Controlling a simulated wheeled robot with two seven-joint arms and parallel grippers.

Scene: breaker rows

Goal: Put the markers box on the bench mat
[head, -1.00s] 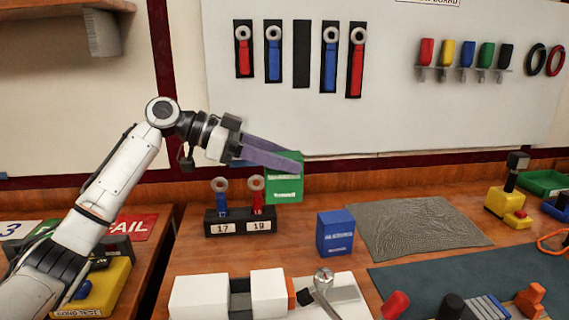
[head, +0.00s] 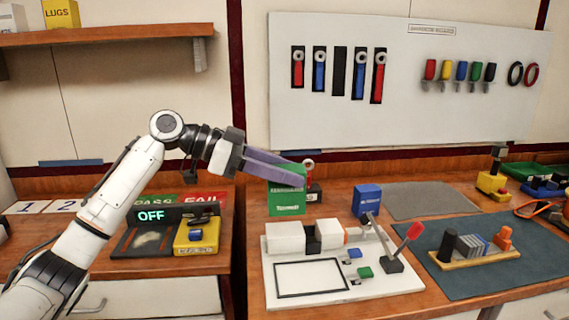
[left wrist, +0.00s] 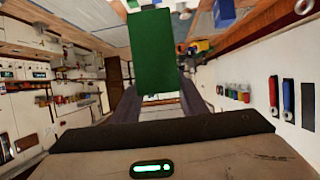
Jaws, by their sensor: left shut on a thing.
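My left gripper (head: 296,172) has purple fingers shut on a green box (head: 287,203), whose white label is too small to read. In the head view the box hangs over the bench, just behind the white board with the lever switch. In the left wrist view the green box (left wrist: 153,50) sits between the fingers. A blue box (head: 366,199) stands on the bench to its right. A dark teal mat (head: 450,282) lies at the front right, and a smaller grey mat (head: 420,203) lies behind it. My right gripper is not in view.
The white board (head: 400,283) carries a lever switch (head: 400,252) and small blocks. A wooden tray (head: 480,258) of parts stands on the teal mat. A yellow device (head: 491,185) stands at the right. The left bench holds a tester marked OFF (head: 151,216).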

